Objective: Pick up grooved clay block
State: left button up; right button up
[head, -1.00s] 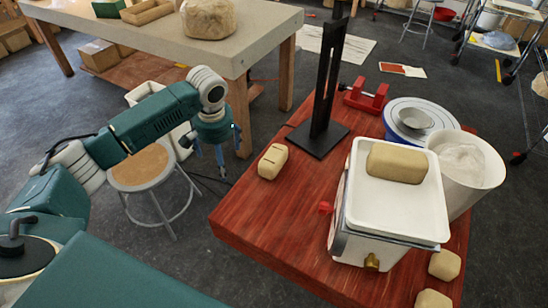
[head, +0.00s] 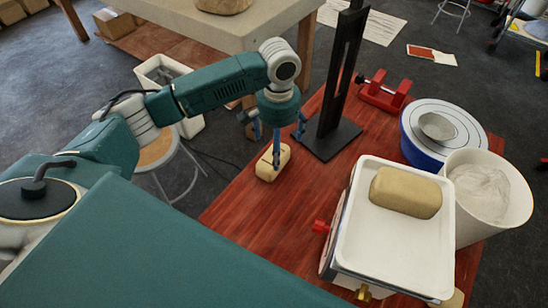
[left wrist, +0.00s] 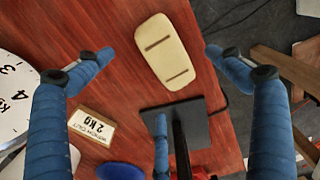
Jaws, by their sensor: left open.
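The grooved clay block (head: 265,171) is a pale tan, rounded block with grooves in its top. It lies on the red wooden table (head: 235,210) near its left edge. In the left wrist view the block (left wrist: 165,60) shows two dark grooves and lies between my spread fingers. My left gripper (head: 273,136) is open and empty, fingers pointing down over the block; one finger covers part of it in the head view. In the left wrist view the blue-wrapped fingers of the gripper (left wrist: 156,62) stand wide apart. I cannot tell whether any finger touches the block. My right gripper is not in view.
A black upright stand (head: 334,138) is close behind and right of the block. A scale with a white tray (head: 385,247) holds a larger clay block (head: 405,192). A white bucket (head: 490,215), a blue-rimmed wheel (head: 460,120) and a red clamp (head: 385,93) stand further right.

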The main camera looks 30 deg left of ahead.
pick_arm(q)
jog(key=shift+f, duration=0.65)
notch_tip(320, 180, down, 5)
jog(key=shift+r+p, duration=0.1)
jog(key=shift+p, duration=0.8)
jog(key=c, duration=2)
jog(key=shift+w+r, duration=0.1)
jog(key=shift+w, duration=0.05)
jog(key=shift+c, duration=0.4)
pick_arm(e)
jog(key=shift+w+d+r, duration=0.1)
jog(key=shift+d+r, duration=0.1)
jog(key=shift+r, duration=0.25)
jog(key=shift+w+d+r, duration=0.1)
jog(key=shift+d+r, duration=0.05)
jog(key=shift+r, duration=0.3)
